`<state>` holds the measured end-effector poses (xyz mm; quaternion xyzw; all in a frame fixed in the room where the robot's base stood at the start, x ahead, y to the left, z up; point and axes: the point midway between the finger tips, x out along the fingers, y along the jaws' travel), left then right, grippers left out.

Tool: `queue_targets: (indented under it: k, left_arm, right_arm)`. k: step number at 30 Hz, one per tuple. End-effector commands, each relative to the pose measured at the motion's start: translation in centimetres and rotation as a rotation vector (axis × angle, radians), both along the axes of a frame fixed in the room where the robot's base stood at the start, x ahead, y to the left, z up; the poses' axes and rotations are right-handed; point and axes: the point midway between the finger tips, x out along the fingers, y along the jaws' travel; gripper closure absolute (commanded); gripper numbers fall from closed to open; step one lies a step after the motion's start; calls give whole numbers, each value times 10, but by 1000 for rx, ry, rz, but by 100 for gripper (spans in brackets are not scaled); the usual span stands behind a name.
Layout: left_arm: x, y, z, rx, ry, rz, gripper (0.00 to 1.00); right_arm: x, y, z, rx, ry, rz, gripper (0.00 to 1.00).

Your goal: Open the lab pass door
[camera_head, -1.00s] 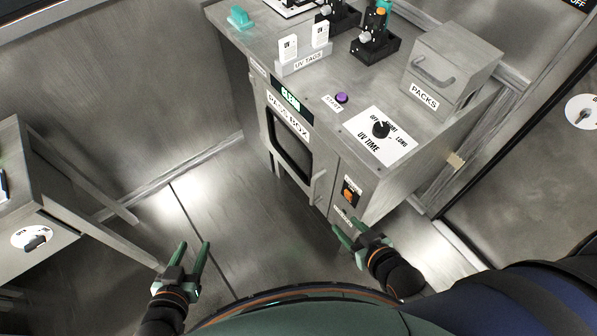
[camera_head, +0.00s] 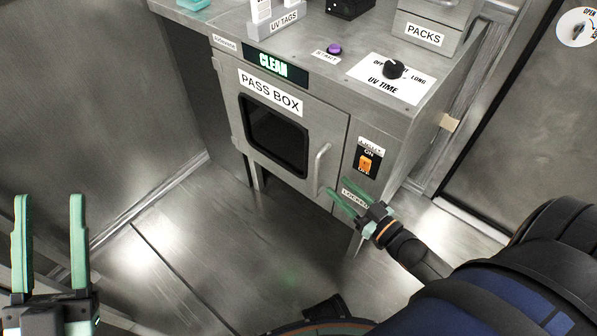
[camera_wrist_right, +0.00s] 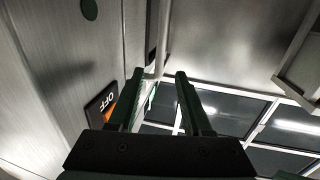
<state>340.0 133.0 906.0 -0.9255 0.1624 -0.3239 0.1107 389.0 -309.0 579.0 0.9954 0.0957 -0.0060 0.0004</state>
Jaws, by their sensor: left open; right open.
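The pass box door (camera_head: 290,135) is a grey metal panel with a dark window, labelled PASS BOX, and it looks shut. Its vertical bar handle (camera_head: 321,168) is at the door's right edge. My right gripper (camera_head: 336,186) is open, beside the handle's lower end. In the right wrist view, the pale handle bar (camera_wrist_right: 162,40) shows between and beyond the open fingers (camera_wrist_right: 160,74); I cannot tell whether they touch it. My left gripper (camera_head: 49,200) is open and empty at the lower left, far from the door.
An orange switch (camera_head: 365,164) is right of the door. The cabinet top holds a purple button (camera_head: 334,48), a UV TIME dial (camera_head: 394,69) and a PACKS box (camera_head: 430,22). A green CLEAN display (camera_head: 273,66) is above the door. The floor in front (camera_head: 215,245) is clear.

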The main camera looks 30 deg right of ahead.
Motion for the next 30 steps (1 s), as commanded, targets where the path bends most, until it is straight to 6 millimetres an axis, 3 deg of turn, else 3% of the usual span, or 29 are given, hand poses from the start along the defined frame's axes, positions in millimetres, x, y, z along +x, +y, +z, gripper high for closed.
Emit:
queue_targets:
  k: [8, 14, 21, 30]
  left_arm:
    - [-16, -3, 17, 0, -105, -22, 50]
    - [-35, -6, 32, 1, -224, -52, 50]
    - [-33, -7, 17, -12, -201, -62, 50]
    - [-33, -7, 12, -18, -195, -69, 50]
  right_arm:
    - [17, 1, -2, 1, -16, 5, 51]
    - [55, 9, -2, 1, -19, 5, 51]
    - [100, 18, -3, 1, -15, 5, 51]
    - [122, 23, -2, 0, -11, 5, 51]
